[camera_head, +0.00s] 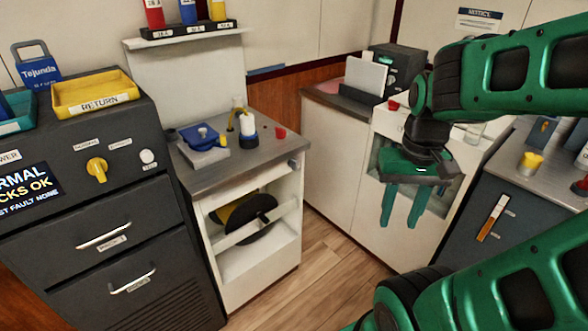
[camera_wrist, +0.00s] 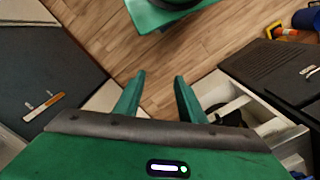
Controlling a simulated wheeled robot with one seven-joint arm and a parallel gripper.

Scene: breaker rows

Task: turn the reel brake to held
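My gripper (camera_head: 403,222) hangs in mid-air, fingers down and apart, with nothing between them. In the wrist view its fingertips (camera_wrist: 160,76) are over bare wood floor. A lever with an orange and white handle (camera_head: 491,218) is on the dark front of the right cabinet, tilted, with two small labels beside it. It also shows at the left of the wrist view (camera_wrist: 45,107). The labels are too small to read, so I cannot tell whether this is the reel brake. A black and yellow reel (camera_head: 252,215) sits in the open white cabinet, behind a pale bar. My gripper touches neither.
A dark panel (camera_head: 100,205) with a yellow knob (camera_head: 97,169) and drawer handles stands at left. A yellow RETURN tray (camera_head: 95,97) is on top. The white counter (camera_head: 345,150) stands behind my gripper.

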